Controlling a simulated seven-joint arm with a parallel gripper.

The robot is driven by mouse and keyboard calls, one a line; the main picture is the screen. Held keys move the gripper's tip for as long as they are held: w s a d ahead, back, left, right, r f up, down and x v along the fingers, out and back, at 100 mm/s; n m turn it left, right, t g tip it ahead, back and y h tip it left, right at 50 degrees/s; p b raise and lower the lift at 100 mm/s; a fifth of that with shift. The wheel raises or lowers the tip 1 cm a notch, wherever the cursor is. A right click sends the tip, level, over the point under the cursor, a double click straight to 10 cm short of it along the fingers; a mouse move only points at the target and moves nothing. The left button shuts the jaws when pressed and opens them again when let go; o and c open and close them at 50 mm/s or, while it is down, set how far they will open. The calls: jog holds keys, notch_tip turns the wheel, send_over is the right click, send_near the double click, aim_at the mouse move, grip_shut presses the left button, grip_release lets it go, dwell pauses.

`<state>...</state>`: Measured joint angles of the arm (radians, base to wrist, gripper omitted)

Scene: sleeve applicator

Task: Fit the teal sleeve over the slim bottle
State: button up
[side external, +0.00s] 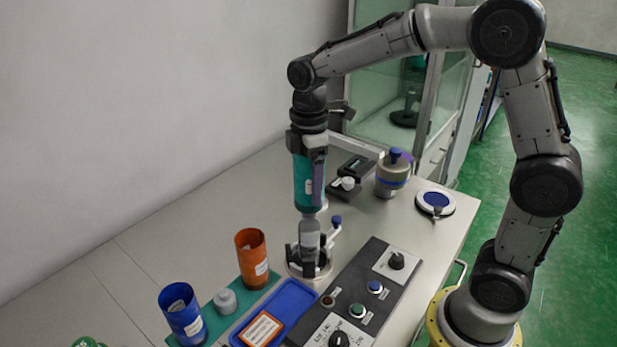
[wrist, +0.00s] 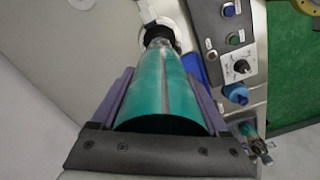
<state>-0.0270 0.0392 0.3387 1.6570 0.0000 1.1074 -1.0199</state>
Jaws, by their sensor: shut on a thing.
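My gripper (side external: 309,182) is shut on the teal sleeve (side external: 303,183), holding it upright above the bottle stand. The sleeve also fills the middle of the wrist view (wrist: 163,92), between my two purple-grey fingers. The slim bottle (side external: 309,238) is grey and stands upright in a round metal holder (side external: 306,268). The sleeve's lower end is at the bottle's top, roughly in line with it. The bottle's lower body shows below the sleeve; I cannot tell whether its neck is inside. In the wrist view the bottle (wrist: 158,44) shows just beyond the sleeve's far end.
An orange sleeve (side external: 252,257) and a blue sleeve (side external: 183,314) stand on a green strip left of the holder, with a grey peg (side external: 225,301) between. A blue tray (side external: 290,299) and a control panel (side external: 366,289) lie in front. A metal canister (side external: 393,174) stands behind right.

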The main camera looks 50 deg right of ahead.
aim_at(309, 218)
dwell(0.6)
jog(key=shift+f, duration=4.85)
jog(key=o, duration=1.2)
jog(key=shift+c, duration=0.2)
jog(key=shift+r, duration=5.5)
